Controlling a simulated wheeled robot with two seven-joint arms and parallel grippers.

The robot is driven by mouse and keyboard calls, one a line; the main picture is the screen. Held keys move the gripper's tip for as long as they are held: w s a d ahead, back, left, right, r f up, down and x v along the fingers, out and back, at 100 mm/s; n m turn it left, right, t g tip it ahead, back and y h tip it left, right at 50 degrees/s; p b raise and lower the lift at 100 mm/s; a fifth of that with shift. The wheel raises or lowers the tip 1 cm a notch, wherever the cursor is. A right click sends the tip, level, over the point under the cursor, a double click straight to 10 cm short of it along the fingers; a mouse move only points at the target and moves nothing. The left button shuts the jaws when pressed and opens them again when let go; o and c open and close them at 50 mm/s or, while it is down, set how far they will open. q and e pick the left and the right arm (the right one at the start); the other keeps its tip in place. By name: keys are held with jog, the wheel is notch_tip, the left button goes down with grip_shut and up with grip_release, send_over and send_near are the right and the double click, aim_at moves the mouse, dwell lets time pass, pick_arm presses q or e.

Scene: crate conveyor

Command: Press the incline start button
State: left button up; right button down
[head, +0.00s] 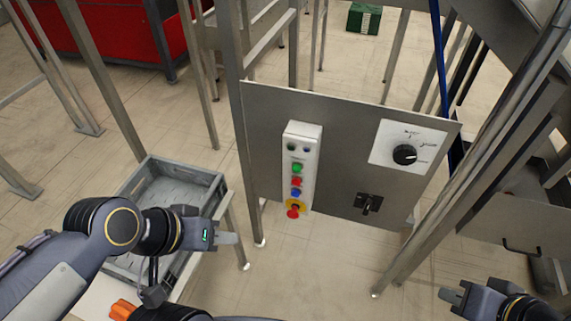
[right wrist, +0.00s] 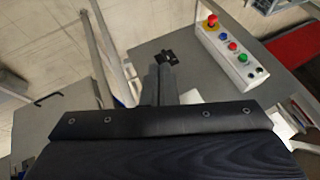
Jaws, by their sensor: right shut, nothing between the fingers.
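A white control box (head: 303,140) is mounted on the grey metal panel (head: 255,130). It carries a green button (head: 297,168), a red button (head: 296,181), a blue button (head: 296,193) and a red mushroom button (head: 293,213) on a yellow collar. Its labels are too small to read. The green button also shows in the right wrist view (right wrist: 243,57). My left gripper (head: 230,239) is left of and below the box, apart from it; its jaw gap cannot be made out. My right gripper (head: 447,296) is shut and empty, low at the right, away from the buttons.
A black rotary knob (head: 405,155) on a white plate and a black switch (head: 368,203) sit on the same panel. A grey crate (head: 150,165) lies at the left near my left arm. Metal posts (head: 405,250) stand beside the panel. The floor below the panel is clear.

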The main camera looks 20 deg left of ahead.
jog(key=shift+d, duration=0.15)
jog(key=w+a+f+n+t+y+b, duration=0.1)
jog(key=w+a+f+n+t+b, duration=0.15)
jog(key=w+a+n+b, duration=0.35)
jog(key=w+a+f+n+t+y+b, duration=0.1)
jog(key=w+a+f+n+y+b, duration=0.1)
jog(key=w+a+f+n+b, duration=0.4)
jog(key=w+a+f+n+t+y+b, duration=0.1)
jog(key=w+a+n+y+b, duration=0.1)
jog(key=a, duration=0.8)
jog(key=w+a+f+n+t+y+b, duration=0.2)
jog(key=a+n, duration=0.4)
jog(key=a, duration=0.5)
jog(key=shift+y+b, duration=0.6)
jog(key=shift+b, duration=0.4)
jog(key=shift+w+f, duration=0.1)
